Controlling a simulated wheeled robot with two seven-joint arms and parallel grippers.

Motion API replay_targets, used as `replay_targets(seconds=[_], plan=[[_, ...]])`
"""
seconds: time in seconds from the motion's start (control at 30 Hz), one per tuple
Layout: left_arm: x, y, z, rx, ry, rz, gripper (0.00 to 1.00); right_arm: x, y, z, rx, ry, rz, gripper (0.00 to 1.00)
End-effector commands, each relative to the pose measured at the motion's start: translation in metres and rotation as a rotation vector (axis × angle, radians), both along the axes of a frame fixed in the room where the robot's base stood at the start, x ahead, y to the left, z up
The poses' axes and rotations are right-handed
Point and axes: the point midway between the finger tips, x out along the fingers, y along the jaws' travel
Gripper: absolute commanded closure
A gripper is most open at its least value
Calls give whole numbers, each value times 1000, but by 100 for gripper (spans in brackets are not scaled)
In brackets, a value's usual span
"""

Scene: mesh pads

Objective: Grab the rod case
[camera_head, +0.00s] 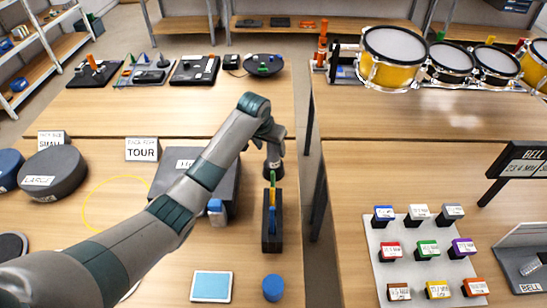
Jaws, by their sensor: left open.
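No label that reads rod case is legible, so I cannot tell for sure which thing it is. A narrow black box (271,238) stands lengthwise near the right edge of the left front table, with green, yellow and blue upright pieces in or on it. My left gripper (273,176) points down at the far end of this box, over the green piece. It is open; its fingers are small and dark, and whether they touch anything is unclear. A dark grey box (166,178) with a partly hidden label lies behind my left arm. My right gripper is not in view.
A blue-capped bottle (217,214), a tablet (211,286) and a blue cylinder (273,288) are nearby. Round dark pads (52,174) lie left. A gap separates the tables. Colored labelled blocks (428,250) stand right; yellow drums (393,58) stand behind.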

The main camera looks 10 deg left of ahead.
Motion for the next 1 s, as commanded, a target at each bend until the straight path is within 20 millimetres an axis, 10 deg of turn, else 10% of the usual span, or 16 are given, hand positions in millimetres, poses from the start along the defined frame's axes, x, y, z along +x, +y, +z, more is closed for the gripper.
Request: replay_targets(seconds=[1.0], plan=[[24, -6, -38, 1, 0, -1, 44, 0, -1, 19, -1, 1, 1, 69]])
